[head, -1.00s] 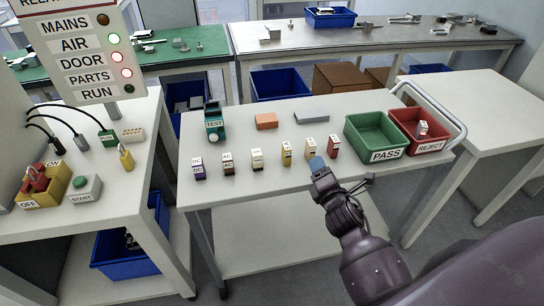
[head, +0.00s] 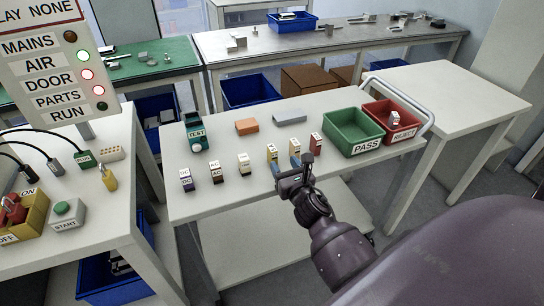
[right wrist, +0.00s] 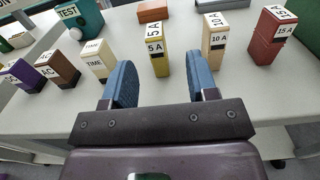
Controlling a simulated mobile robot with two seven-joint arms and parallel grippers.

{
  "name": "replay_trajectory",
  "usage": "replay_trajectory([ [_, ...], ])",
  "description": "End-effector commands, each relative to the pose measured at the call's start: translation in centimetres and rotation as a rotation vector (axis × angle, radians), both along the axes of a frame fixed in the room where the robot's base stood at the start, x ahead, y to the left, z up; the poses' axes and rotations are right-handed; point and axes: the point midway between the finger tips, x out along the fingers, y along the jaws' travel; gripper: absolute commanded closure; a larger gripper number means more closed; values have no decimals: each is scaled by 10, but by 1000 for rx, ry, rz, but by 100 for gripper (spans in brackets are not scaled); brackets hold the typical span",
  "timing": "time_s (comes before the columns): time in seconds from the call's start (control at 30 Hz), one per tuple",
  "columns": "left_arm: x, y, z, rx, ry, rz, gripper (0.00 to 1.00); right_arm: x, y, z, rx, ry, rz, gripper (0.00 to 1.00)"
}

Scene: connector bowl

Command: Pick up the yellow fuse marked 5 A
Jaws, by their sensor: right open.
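The yellow fuse marked 5 A (head: 271,153) stands upright in the row of blocks along the table's front part. In the right wrist view the yellow fuse (right wrist: 156,58) shows ahead, between the lines of my two blue fingers, beyond their tips. My right gripper (head: 286,161) is open and empty, just in front of the yellow fuse and the tan 10 A fuse (head: 295,149). The right gripper (right wrist: 160,70) also shows in its own wrist view, its right finger in front of the tan fuse's lower part. My left gripper is not in view.
The red 15 A fuse (head: 316,143) stands right of the tan one. A cream TIME block (head: 244,164), a brown AC block (head: 216,174) and a purple DC block (head: 186,181) stand left. Green PASS (head: 354,131) and red REJECT (head: 404,126) trays are at the right.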

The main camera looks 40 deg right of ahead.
Motion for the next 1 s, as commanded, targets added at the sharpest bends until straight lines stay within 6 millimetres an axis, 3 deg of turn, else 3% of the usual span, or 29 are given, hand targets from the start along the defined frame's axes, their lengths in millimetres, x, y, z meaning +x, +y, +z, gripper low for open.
replay_trajectory([
  [0.1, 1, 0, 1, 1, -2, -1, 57, 16, -3, -1, 2, 0, 1, 47],
  [0.43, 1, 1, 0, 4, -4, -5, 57, 36, -6, -3, 4, -1, 0, 47],
  [0.7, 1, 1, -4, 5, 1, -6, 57, 69, -10, -8, 3, -1, 0, 47],
  [1.0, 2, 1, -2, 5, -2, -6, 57, 78, -12, -7, 3, 0, 1, 47],
])
